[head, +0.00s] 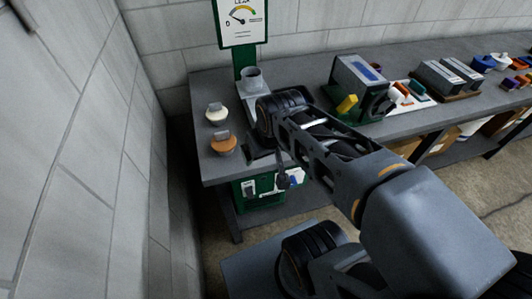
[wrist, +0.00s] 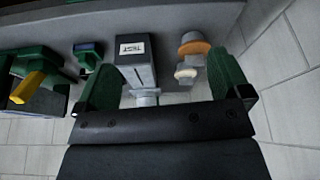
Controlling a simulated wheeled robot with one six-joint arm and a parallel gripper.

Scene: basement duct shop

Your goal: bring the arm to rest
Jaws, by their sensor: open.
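My gripper (wrist: 165,72) is open in the wrist view, with a green fingertip on each side and nothing held between them. Beyond the fingers is a grey box labelled TEST (wrist: 138,72) with a round grey pipe end. In the head view my arm reaches from the lower right over the bench (head: 205,86), and its wrist hides the fingers. A grey upright port (head: 252,82) stands just left of the wrist. I cannot tell the exact height of the gripper above the bench.
A white-based plug (head: 216,113) and an orange-based plug (head: 223,143) stand at the bench's left end. A gauge sign (head: 241,20) rises behind. A green device with a yellow handle (head: 347,104) is right of my wrist. A block wall (head: 75,150) is close on the left.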

